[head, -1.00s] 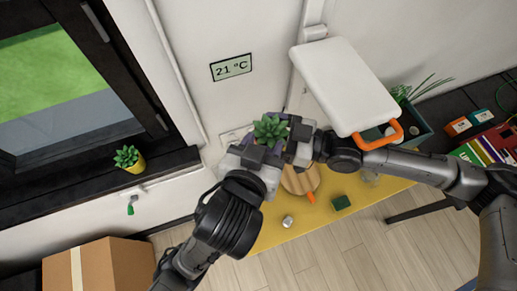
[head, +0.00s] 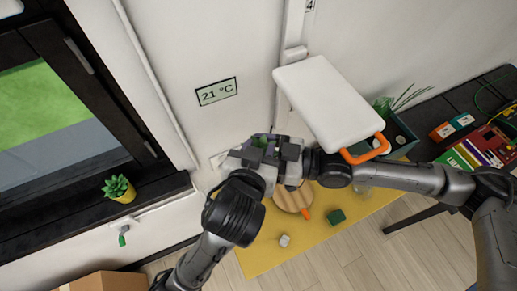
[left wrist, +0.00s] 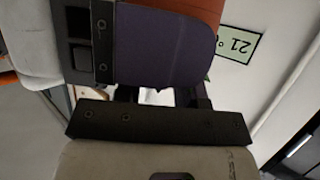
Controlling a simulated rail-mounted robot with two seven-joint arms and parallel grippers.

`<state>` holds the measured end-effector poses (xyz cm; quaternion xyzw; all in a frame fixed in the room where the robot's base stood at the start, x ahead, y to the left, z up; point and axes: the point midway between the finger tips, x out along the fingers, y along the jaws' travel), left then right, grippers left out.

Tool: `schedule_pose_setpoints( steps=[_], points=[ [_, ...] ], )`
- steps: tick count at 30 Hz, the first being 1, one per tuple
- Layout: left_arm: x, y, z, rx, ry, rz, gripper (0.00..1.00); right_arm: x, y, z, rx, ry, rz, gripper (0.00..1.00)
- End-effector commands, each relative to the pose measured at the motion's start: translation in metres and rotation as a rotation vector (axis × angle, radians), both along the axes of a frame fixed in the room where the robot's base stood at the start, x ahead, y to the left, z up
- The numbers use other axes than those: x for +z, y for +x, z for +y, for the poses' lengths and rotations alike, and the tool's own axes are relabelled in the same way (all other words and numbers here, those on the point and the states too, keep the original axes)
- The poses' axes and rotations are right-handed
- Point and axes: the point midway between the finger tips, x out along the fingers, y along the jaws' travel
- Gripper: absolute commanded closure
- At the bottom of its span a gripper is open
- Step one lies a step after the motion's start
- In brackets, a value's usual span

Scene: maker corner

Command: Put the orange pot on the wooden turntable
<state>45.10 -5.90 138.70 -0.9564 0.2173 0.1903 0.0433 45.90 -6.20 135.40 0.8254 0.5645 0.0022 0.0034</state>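My two grippers meet in the middle of the head view, with the left gripper (head: 257,160) and right gripper (head: 289,158) close around a small plant of which only some dark green (head: 262,142) shows. In the left wrist view, a dark purple curved surface (left wrist: 165,45) with an orange-brown part (left wrist: 195,8) above it lies close by, apparently the pot. A dark finger plate touches or nearly touches its left side. A light gap shows between the purple surface and the lower finger. Grip contacts are mostly hidden. The round wooden turntable (head: 288,199) with an orange handle lies below the grippers.
The turntable is on a yellow table (head: 262,257) with a green block (head: 336,216) and a small pale object (head: 284,240). A yellow potted plant (head: 120,189) stands on the windowsill.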

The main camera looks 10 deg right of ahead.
Motion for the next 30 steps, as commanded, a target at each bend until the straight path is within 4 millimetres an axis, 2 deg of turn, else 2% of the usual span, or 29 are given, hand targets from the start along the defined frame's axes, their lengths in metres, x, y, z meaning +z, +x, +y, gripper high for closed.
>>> schedule_pose_setpoints(
  steps=[1,11,12,18,30],
  points=[
    [0.0000,-0.0001,0.0000,0.000,0.000,0.000,0.69,0.0009,0.0001,0.0001,0.000,0.002,-0.002,0.61],
    [0.0001,-0.0005,-0.0003,-0.001,0.000,0.000,1.00,0.0010,0.0002,0.0002,0.000,0.002,-0.002,0.61],
    [0.0009,-0.0005,-0.0004,-0.002,-0.002,-0.001,1.00,0.0010,0.0002,0.0002,0.000,0.002,-0.002,0.20],
    [0.0008,-0.0006,-0.0004,-0.002,-0.002,-0.001,1.00,0.0008,0.0003,0.0000,0.000,0.001,-0.001,0.01],
    [0.0009,-0.0004,-0.0001,-0.001,-0.001,-0.002,1.00,0.0005,-0.0017,-0.0065,-0.001,-0.003,-0.004,0.00]
  ],
)
